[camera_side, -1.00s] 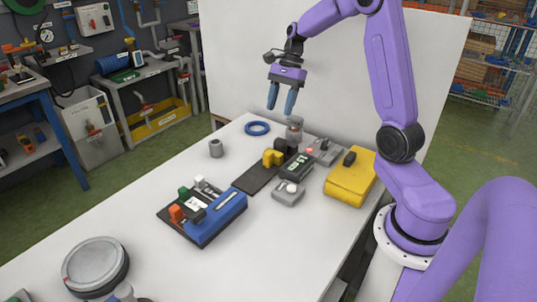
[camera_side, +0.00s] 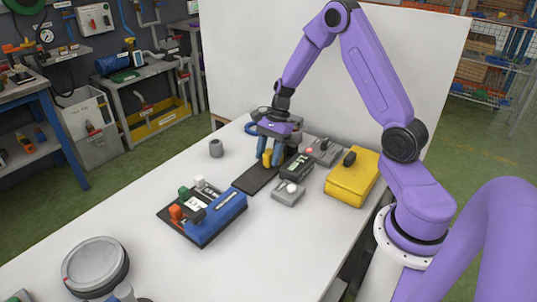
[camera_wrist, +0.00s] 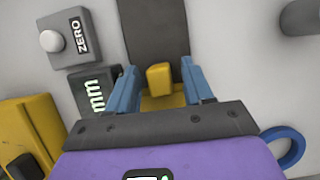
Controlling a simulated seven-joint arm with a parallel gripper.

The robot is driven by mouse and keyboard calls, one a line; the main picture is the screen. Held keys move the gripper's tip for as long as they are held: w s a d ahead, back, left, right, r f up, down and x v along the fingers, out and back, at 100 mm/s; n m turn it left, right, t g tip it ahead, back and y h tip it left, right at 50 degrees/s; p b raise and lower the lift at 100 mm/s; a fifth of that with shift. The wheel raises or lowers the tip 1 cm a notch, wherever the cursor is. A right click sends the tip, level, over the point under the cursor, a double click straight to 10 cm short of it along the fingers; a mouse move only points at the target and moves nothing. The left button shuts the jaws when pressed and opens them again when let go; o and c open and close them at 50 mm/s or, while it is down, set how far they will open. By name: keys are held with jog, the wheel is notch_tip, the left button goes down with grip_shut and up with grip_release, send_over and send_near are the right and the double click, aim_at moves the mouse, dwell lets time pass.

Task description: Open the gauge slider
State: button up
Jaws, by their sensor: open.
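The yellow slider (camera_side: 267,158) sits on a dark flat rail (camera_side: 252,180) at its far end. In the wrist view the slider's raised yellow block (camera_wrist: 159,77) lies between my two fingertips, and the dark rail (camera_wrist: 152,30) runs on beyond it. My gripper (camera_side: 269,155) is open, with its blue fingers down on either side of the slider. In the wrist view my gripper (camera_wrist: 160,78) shows gaps between the fingers and the block. A black display box marked "mm" (camera_wrist: 95,92) stands beside the rail, close to one finger.
A grey ZERO button box (camera_side: 288,194) and a yellow box (camera_side: 351,180) stand right of the rail. A blue switch block (camera_side: 216,218) stands at the near left. A blue ring (camera_wrist: 284,147) and a grey cylinder (camera_side: 216,148) lie nearby. The rail's near part is clear.

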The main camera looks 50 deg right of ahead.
jog(key=shift+f, duration=0.1)
grip_shut()
send_near(247, 184)
jog(key=x, duration=0.5)
jog(key=shift+a, duration=0.1)
grip_release()
jog(key=shift+f, duration=0.1)
